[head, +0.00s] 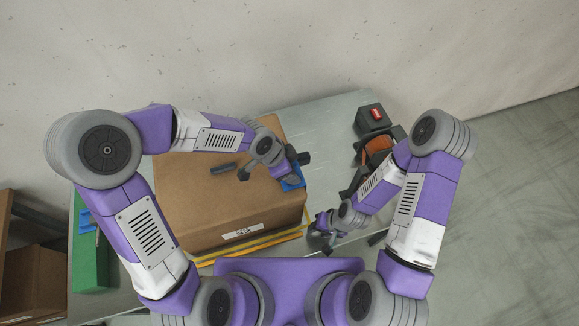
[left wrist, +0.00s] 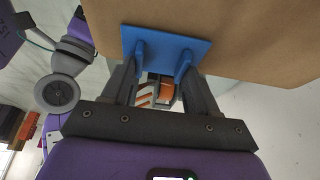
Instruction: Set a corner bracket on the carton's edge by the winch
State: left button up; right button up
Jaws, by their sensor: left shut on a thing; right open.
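The brown carton (head: 215,205) stands on the table in the head view. My left gripper (head: 290,172) is at the carton's right edge, shut on a blue corner bracket (head: 292,184). In the left wrist view the bracket (left wrist: 165,42) is a flat plate with two ribs between the fingertips, lying against or just off the carton (left wrist: 250,35); I cannot tell if it touches. The winch (head: 378,146), dark with an orange part, is right of the carton. My right gripper (head: 324,232) is open and empty near the carton's front right corner.
A green tray (head: 90,262) with blue brackets (head: 88,221) is at the left. A yellow strap (head: 262,243) runs along the carton's front. A dark box with a red top (head: 374,113) stands behind the winch. Bare grey tabletop (head: 325,120) lies behind the carton's right side.

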jog(key=shift+f, duration=0.1)
pick_arm(q)
jog(key=o, duration=1.4)
jog(key=shift+c, duration=0.2)
jog(key=shift+r, duration=0.1)
notch_tip(320, 180, up, 7)
jog(key=p, duration=0.5)
jog(key=shift+p, duration=0.4)
pick_arm(e)
notch_tip(320, 180, up, 6)
jog(key=shift+f, duration=0.1)
